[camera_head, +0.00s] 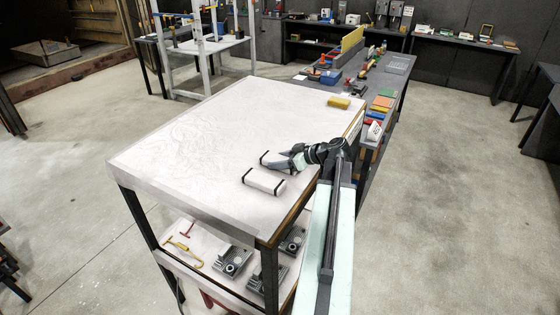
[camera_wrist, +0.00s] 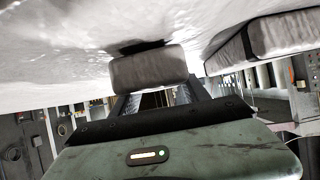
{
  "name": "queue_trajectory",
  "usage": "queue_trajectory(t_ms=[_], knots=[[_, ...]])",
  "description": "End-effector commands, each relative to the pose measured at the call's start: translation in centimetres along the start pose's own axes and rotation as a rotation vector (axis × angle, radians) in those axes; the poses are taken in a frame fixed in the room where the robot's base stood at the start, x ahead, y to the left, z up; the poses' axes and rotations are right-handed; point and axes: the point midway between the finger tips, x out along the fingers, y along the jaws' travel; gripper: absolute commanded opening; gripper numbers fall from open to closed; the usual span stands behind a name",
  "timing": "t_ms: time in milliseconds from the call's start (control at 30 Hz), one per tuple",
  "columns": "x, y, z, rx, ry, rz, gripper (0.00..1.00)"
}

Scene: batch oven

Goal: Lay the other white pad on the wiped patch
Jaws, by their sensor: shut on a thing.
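My gripper (camera_head: 277,163) is shut on a white pad with black end bands. In the wrist view this pad (camera_wrist: 150,72) sits between the jaws, close to the white surface; I cannot tell whether it touches. A second white pad (camera_head: 263,181) with black end bands lies on the white tabletop (camera_head: 225,115), just in front of my gripper. It also shows in the wrist view (camera_wrist: 272,38), apart from the held pad. Faint grey marks cover the tabletop's left part; I cannot make out the wiped patch's outline.
A yellow block (camera_head: 338,102) lies at the tabletop's far right corner. The tabletop's middle and far part are clear. A lower shelf (camera_head: 205,262) holds metal fixtures and a yellow-handled tool. A long bench (camera_head: 385,88) with coloured items stands behind at right.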

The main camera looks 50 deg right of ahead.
Motion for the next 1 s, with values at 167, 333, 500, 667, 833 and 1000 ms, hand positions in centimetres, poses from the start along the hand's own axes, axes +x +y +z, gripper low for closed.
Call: queue_trajectory(t_ms=[167, 333, 500, 667, 833, 1000], knots=[[0.2, 0.0, 0.3, 0.000, 0.000, 0.000, 0.16], [0.3, 0.0, 0.6, 0.000, 0.000, 0.000, 0.16], [0.2, 0.1, 0.5, 0.001, 0.000, 0.001, 0.79], [0.2, 0.1, 0.5, 0.001, 0.000, 0.001, 0.79], [-0.3, 0.1, 0.4, 0.001, 0.000, 0.002, 0.79], [-3.6, 0.1, 0.1, 0.002, 0.000, 0.005, 0.79]])
